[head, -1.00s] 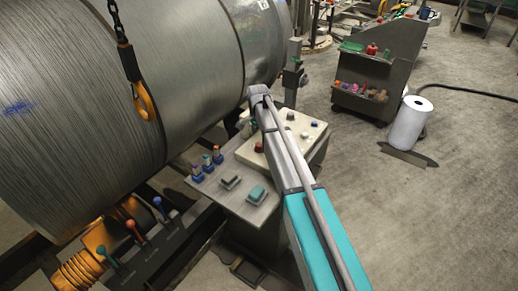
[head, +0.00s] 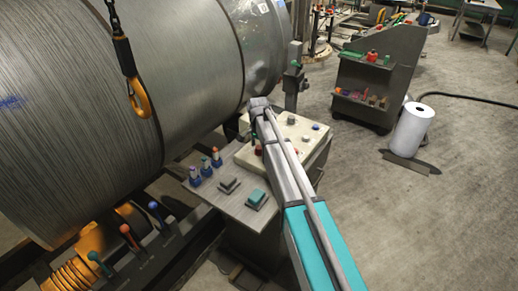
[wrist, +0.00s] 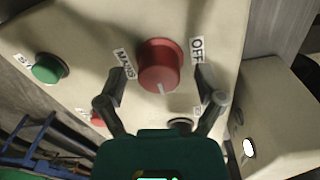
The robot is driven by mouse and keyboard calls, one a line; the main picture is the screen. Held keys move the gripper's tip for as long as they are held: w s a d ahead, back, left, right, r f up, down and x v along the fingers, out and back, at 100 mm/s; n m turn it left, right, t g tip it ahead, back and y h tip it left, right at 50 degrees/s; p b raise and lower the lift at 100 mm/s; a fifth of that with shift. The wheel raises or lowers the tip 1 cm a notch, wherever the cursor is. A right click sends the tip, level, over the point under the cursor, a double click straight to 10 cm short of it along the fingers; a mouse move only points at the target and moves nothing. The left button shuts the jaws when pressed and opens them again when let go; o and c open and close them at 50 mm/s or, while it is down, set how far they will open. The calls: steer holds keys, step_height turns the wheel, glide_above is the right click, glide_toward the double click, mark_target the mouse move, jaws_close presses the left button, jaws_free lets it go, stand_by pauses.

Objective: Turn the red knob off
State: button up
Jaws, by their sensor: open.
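The red knob (wrist: 160,65) sits on a cream panel (wrist: 228,20) in the wrist view. A white pointer line on it points toward the bottom of the picture. A "MAINS" label (wrist: 123,62) is at its left and an "OFF" label (wrist: 196,48) at its right. My gripper (wrist: 160,84) is open, with one finger at each side of the knob's lower part. I cannot tell whether the fingers touch it. In the head view my arm reaches over the cream control box (head: 280,146) and covers part of it.
A green button (wrist: 48,68) and a partly hidden red button (wrist: 98,119) share the panel. In the head view a large cable drum (head: 200,70) stands behind the console, and a hook (head: 139,97) hangs before it. Open floor (head: 400,220) lies to the right.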

steer(key=c, duration=1.2)
steer(key=shift+o, duration=0.2)
steer(key=shift+n, duration=0.4)
steer(key=n, duration=0.7)
steer(key=shift+s+n, duration=0.1)
steer(key=shift+n, duration=0.3)
steer(key=n, duration=0.9)
steer(key=shift+n, duration=0.3)
